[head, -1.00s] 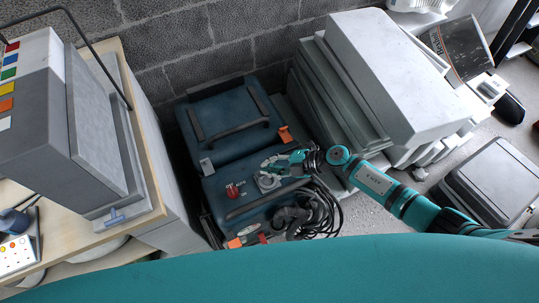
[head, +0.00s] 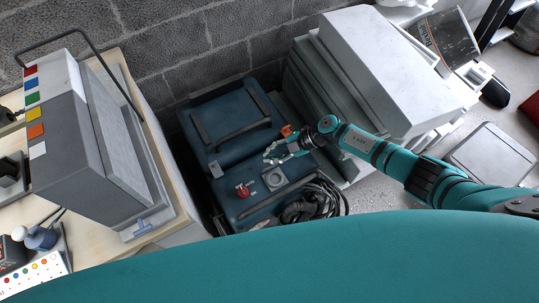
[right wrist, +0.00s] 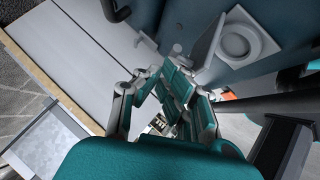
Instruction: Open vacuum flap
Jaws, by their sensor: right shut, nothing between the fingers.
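The vacuum (head: 228,158) is a dark blue case-like machine on the floor by the block wall. Its grey square port (head: 273,178), with a round ring, sits on the top face. In the right wrist view the port (right wrist: 240,42) shows its round opening, and a thin light grey flap (right wrist: 207,40) stands tilted up along its left side. My right gripper (head: 268,156) is shut and empty, just above the port in the head view and apart from it. In the right wrist view its fingertips (right wrist: 163,72) are left of and below the flap. My left gripper is not in view.
A red knob (head: 242,190) sits left of the port. A coiled black hose (head: 318,204) lies at the right front of the vacuum. A tall grey stack (head: 375,75) stands to the right, and a wooden bench (head: 158,178) with a grey box stands left.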

